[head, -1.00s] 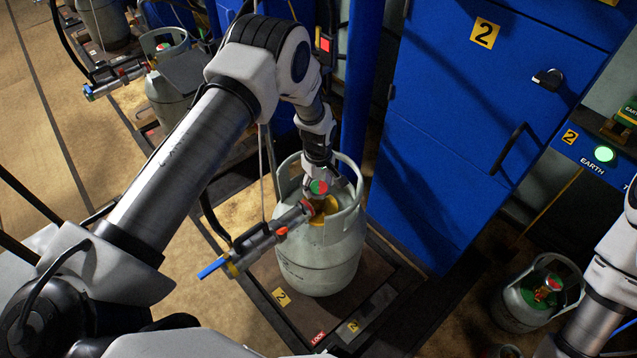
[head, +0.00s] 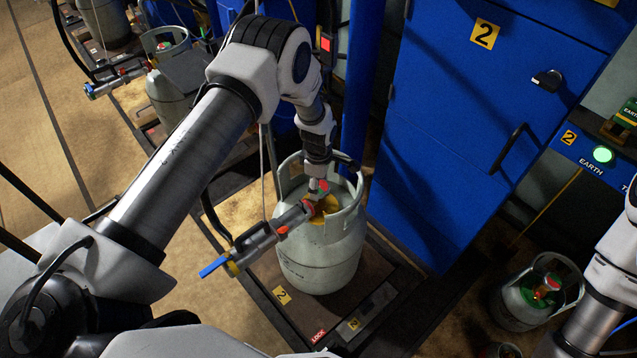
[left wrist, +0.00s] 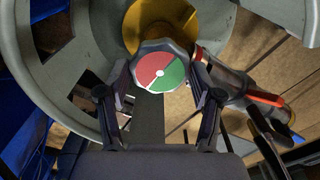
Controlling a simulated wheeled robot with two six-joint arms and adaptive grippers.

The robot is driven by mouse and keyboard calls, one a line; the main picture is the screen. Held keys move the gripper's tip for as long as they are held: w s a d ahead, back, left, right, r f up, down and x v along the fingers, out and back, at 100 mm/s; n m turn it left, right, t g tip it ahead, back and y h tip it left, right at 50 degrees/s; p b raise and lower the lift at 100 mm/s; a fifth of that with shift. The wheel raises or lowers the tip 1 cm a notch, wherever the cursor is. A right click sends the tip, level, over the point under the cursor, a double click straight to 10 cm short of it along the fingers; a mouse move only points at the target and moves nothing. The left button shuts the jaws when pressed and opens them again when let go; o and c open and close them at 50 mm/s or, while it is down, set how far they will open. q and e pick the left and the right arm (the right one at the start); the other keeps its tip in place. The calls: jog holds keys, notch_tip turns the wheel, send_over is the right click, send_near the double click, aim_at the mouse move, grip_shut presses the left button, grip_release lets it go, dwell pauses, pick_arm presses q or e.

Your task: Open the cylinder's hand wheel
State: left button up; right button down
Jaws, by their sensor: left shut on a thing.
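The grey-green gas cylinder (head: 325,262) stands upright on a scale platform, with a collar around its top and a yellow neck. Its hand wheel, a faceted knob with a half red, half green face, shows in the left wrist view (left wrist: 160,68); in the head view it is mostly hidden by my wrist. My left gripper (left wrist: 160,85) reaches down inside the collar and is shut on the hand wheel, one finger on each side. A grey filling connector (head: 270,236) with a blue lever (head: 213,267) is attached at the valve. My right gripper is out of view.
A blue cabinet (head: 450,130) marked 2 stands close behind the cylinder, to the right. A smaller cylinder (head: 520,303) stands on the floor at lower right. Another cylinder (head: 172,95) with a connector stands at upper left. A hose hangs left of the cylinder.

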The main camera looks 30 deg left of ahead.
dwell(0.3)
pick_arm(q)
jog(key=o, duration=1.1)
jog(key=shift+o, duration=0.2)
notch_tip(320, 180, up, 12)
